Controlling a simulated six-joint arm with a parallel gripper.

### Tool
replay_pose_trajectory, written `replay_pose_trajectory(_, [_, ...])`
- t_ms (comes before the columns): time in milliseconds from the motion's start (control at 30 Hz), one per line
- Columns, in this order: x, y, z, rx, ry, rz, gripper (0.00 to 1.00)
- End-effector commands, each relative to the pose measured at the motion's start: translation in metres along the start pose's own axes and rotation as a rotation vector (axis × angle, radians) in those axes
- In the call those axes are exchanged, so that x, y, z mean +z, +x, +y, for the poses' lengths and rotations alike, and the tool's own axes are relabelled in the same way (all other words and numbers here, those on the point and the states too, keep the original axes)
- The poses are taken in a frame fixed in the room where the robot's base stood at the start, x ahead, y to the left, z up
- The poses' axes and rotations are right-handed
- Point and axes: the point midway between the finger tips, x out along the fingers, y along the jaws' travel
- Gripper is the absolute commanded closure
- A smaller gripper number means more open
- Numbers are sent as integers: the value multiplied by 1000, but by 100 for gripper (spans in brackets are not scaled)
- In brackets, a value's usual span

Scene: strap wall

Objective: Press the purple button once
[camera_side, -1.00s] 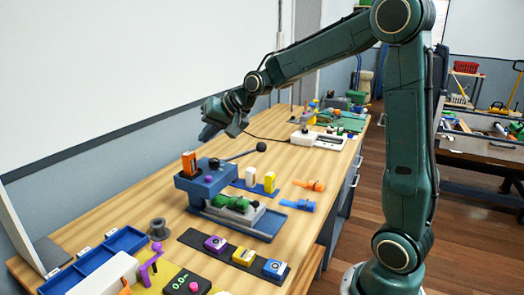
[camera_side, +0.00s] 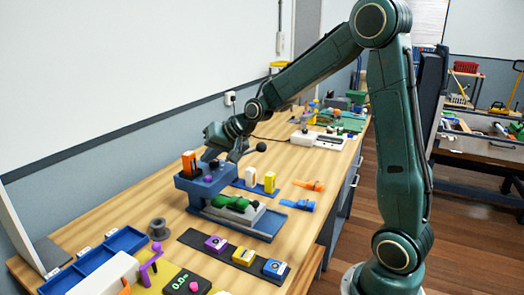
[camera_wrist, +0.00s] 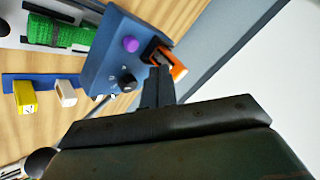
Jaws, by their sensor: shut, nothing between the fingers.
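The purple button (camera_side: 209,178) is a small round knob on top of the blue machine (camera_side: 190,190). In the wrist view the purple button (camera_wrist: 130,44) stands out on the blue top (camera_wrist: 100,60), beside a black knob (camera_wrist: 127,82). My gripper (camera_side: 212,157) is above the back part of the machine. In the wrist view my gripper's dark fingers (camera_wrist: 160,76) are shut and empty. Their tips appear beside the orange-and-white block (camera_wrist: 178,70), to the right of and below the purple button. I cannot tell their height above the top.
The orange block (camera_side: 189,164) stands up at the machine's left end. A lever with a black ball (camera_side: 261,147) sticks out behind. White and yellow blocks (camera_side: 270,182) stand to the right. A dark strip with purple, yellow and blue boxes (camera_side: 244,257) lies in front.

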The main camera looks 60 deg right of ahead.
Motion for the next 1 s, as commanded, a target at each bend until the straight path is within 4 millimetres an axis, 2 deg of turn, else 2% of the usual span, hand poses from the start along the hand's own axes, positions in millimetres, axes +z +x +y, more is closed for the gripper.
replay_pose_trajectory(300, [12, 17, 12, 0, 1, -1, 100])
replay_pose_trajectory(1000, [14, 19, 14, -1, 1, 0, 100])
